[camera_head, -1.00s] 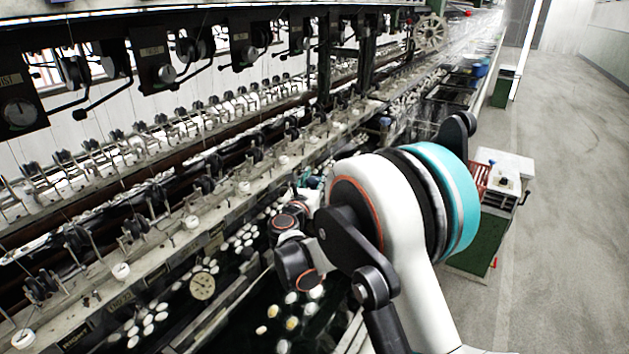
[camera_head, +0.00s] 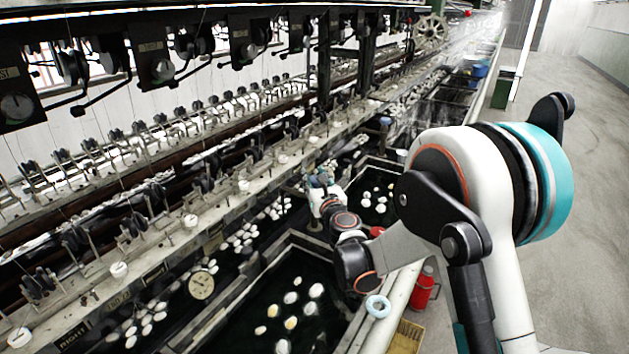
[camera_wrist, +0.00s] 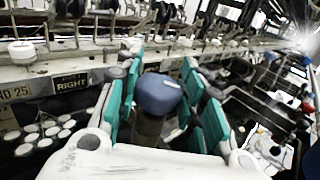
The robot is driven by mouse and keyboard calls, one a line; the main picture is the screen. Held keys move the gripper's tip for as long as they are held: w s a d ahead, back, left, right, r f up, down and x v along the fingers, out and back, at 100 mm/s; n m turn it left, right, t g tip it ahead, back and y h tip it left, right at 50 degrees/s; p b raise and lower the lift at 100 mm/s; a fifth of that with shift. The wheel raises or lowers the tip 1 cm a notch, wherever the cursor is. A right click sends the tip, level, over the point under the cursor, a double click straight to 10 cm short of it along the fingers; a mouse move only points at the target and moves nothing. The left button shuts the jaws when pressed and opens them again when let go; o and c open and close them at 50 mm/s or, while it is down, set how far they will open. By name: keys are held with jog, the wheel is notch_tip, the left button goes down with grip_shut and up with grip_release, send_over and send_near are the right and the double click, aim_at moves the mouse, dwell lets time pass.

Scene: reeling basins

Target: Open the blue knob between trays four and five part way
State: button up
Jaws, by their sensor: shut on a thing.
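The blue knob (camera_wrist: 158,93) stands upright on a dark stem in the wrist view, between the teal pads of my gripper (camera_wrist: 165,100). My gripper is shut on it, with pads on both its left and right sides. In the head view my gripper (camera_head: 322,192) reaches down over the divider between two dark water trays, and the knob (camera_head: 319,180) shows only as a small blue patch among the fingers. The near tray (camera_head: 262,262) and the farther tray (camera_head: 352,161) hold pale cocoons. The tray numbers cannot be read.
The machine's long ledge (camera_head: 150,262) with white buttons and thread guides runs along the left. The aisle floor is clear.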

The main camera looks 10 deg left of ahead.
jog(key=shift+n+g+y, duration=0.4)
jog(key=shift+n+y, duration=0.1)
jog(key=shift+y, duration=0.4)
jog(key=o, duration=1.1)
jog(key=v, duration=1.2)
jog(key=shift+r, duration=0.2)
